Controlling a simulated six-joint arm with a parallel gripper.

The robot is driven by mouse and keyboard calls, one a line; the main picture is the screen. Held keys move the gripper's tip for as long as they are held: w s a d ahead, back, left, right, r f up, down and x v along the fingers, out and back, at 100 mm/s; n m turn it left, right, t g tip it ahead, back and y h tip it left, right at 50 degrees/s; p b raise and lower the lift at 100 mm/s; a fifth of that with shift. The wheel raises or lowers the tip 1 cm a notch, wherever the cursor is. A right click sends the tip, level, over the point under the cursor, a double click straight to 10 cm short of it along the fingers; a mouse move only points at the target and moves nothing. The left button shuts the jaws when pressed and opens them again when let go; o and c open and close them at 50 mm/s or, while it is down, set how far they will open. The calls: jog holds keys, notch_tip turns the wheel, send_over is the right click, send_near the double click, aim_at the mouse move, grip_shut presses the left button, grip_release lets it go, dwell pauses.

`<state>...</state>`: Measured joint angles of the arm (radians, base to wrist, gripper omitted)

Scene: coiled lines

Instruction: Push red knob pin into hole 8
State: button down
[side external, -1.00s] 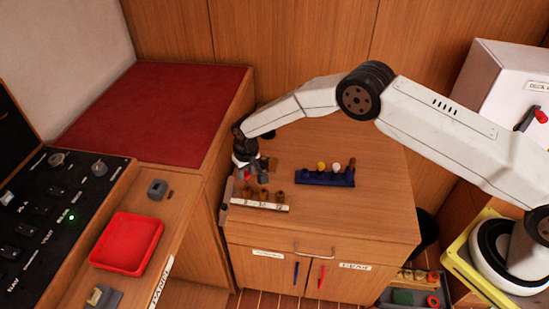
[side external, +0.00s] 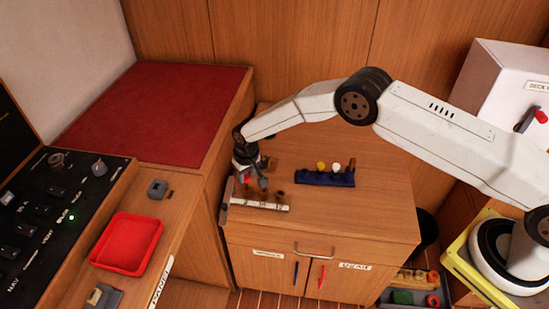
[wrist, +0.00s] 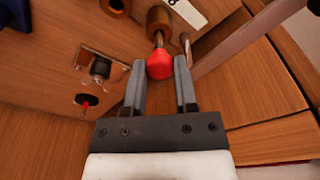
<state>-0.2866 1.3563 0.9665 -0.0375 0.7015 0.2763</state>
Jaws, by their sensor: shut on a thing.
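The red knob pin (wrist: 160,64) sits between the fingertips of my gripper (wrist: 160,72) in the wrist view, and the gripper is shut on its knob. A short metal shaft runs from the knob to a brown cylindrical socket (wrist: 158,19). A white label strip with an "8" (wrist: 173,6) lies beside that socket. I cannot tell how deep the shaft is in the socket. In the side view, my gripper (side external: 256,183) is low over the left part of the socket row, with a bit of the red knob showing. The strip (side external: 262,205) runs along its front.
A blue rack (side external: 325,179) with a yellow and a white knob stands to the right on the cabinet top. A red tray (side external: 126,243) is on the left counter, beside a black control panel (side external: 62,215). The cabinet top's front right is clear.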

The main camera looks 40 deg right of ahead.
jog(key=shift+f, duration=1.3)
grip_release()
jog(key=shift+r, duration=0.15)
dwell(0.3)
jog(key=shift+r, duration=2.4)
jog(key=shift+r, duration=0.15)
notch_tip(320, 180, up, 8)
jog(key=shift+s+f, duration=0.25)
jog(key=shift+s, duration=0.2)
